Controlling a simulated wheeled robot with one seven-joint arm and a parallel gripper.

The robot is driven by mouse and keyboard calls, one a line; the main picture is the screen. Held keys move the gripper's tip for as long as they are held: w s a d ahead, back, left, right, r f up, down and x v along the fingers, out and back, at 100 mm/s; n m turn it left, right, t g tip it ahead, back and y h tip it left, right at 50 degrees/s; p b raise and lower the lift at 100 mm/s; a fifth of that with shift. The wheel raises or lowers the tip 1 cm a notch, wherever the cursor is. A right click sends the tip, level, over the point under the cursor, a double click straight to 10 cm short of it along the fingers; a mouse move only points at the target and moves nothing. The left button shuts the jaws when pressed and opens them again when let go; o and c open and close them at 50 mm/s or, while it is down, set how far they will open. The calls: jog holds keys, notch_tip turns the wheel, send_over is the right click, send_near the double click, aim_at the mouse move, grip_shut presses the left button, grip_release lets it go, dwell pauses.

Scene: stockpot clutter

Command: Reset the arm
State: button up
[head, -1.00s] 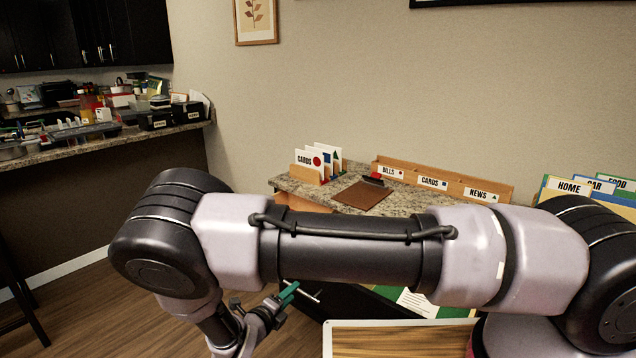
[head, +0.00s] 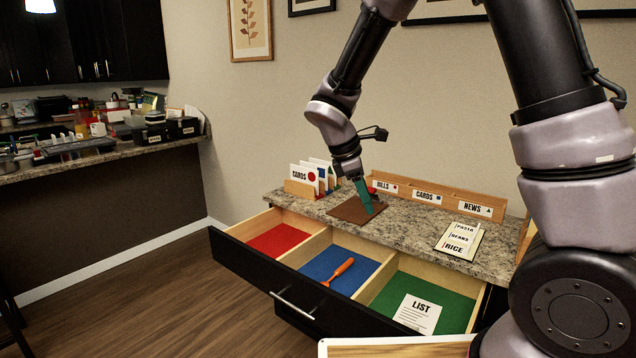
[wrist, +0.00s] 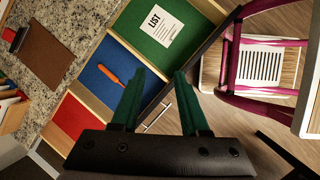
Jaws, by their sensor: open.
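My gripper (head: 366,195) shows in the head view above the counter, in front of the brown clipboard (head: 352,211). In the wrist view my gripper (wrist: 157,100) has its two green fingers spread apart with nothing between them. My arm rises on the right of the head view and bends down toward the counter. The wrist view looks down past the fingers at the open drawer (wrist: 92,102).
The drawer has red (head: 278,240), blue (head: 335,265) and green (head: 440,308) compartments. An orange-handled tool (head: 338,272) lies in the blue one, a LIST sheet (head: 418,313) in the green. Card holders and a notepad (head: 459,240) stand or lie on the counter.

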jog(key=s+d+r+m+t+y, duration=0.3)
jog(key=s+d+r+m, duration=0.3)
jog(key=r+m, duration=0.4)
jog(key=s+d+r+m+t+y, duration=0.2)
jog(key=s+d+r+m+y, duration=0.1)
jog(key=s+d+r+m, duration=0.4)
notch_tip(320, 180, up, 4)
jog(key=s+m, duration=0.2)
jog(key=m, duration=0.2)
jog(key=shift+d+t+y, duration=0.25)
jog(key=shift+t+y, duration=0.05)
jog(key=shift+t, duration=0.1)
